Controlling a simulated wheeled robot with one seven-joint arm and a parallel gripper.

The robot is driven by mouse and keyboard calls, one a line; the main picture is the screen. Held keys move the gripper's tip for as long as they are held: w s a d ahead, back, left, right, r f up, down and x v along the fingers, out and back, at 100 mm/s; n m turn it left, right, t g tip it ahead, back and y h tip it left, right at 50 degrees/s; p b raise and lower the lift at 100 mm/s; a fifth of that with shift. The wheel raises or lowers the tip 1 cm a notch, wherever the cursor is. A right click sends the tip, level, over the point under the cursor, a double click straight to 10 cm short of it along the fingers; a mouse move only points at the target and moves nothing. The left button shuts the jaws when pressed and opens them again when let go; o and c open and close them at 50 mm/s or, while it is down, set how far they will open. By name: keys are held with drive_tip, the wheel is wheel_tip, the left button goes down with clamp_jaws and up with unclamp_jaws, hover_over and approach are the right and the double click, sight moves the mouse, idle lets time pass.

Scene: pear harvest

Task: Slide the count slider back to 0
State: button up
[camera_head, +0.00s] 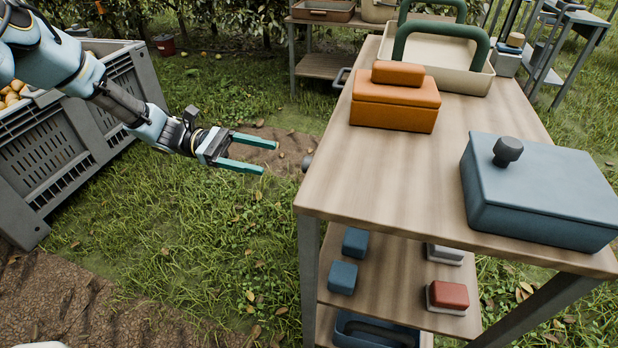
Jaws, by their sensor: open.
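My gripper (268,157) is open and empty, with its two green fingers pointing right over the grass, left of the wooden table (375,190).
An orange lidded box (395,100) and a cream tray with green handles (445,62) stand on the tabletop. A dark handle (341,77) juts from its left edge. Small blue and red blocks lie on the shelf below. A grey crate of fruit (60,150) stands left. Grass between is open.

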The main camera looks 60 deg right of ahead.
drive_tip(key=x, duration=0.3)
drive_tip(key=p+x, duration=0.1)
drive_tip(key=x, duration=0.7)
drive_tip(key=shift+d+p, duration=0.3)
drive_tip(key=shift+p, duration=0.1)
drive_tip(key=shift+c, duration=0.2)
clamp_jaws()
idle(0.7)
